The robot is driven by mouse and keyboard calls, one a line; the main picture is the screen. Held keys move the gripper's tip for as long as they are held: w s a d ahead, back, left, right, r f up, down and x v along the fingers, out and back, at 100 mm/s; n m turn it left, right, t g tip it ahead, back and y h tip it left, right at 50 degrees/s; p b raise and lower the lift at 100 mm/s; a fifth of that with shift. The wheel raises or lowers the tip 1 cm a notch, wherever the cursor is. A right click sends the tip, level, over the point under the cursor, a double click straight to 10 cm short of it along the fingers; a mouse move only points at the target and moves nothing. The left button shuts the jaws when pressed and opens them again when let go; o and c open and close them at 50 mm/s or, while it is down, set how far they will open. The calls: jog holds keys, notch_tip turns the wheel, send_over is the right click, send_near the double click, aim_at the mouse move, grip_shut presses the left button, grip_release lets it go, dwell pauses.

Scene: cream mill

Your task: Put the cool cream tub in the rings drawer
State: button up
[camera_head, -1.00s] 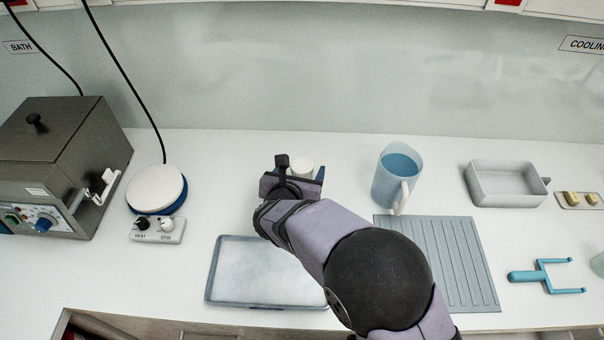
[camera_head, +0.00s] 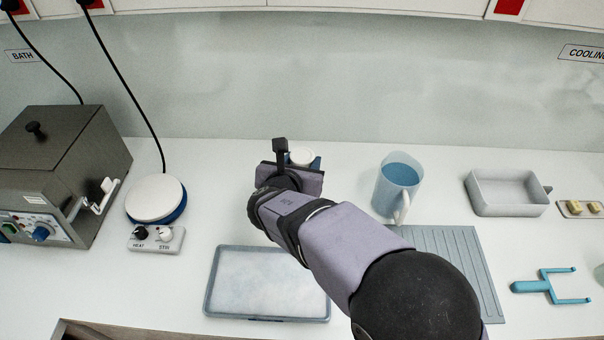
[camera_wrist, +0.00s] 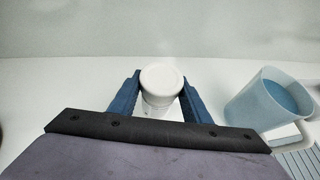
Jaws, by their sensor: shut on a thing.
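The cream tub (camera_head: 301,156) is a small pale container with a white lid. In the wrist view the tub (camera_wrist: 162,78) stands upright between the two blue fingers of my gripper (camera_wrist: 161,98). The gripper is shut on it. In the head view my gripper (camera_head: 302,163) is near the back of the counter, and its wrist hides most of the tub. I cannot tell whether the tub touches the counter. A wooden drawer edge (camera_head: 130,332) shows at the bottom left; its inside is out of view.
A frosty tray (camera_head: 267,284) lies in front of my arm. A jug of blue liquid (camera_head: 398,186) stands to the right by a ribbed mat (camera_head: 455,262). A hotplate (camera_head: 156,198) and metal bath (camera_head: 62,165) are left. A grey bin (camera_head: 507,193) and blue fork tool (camera_head: 550,286) are right.

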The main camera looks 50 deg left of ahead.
aim_at(304, 148)
jog(key=shift+r, duration=1.8)
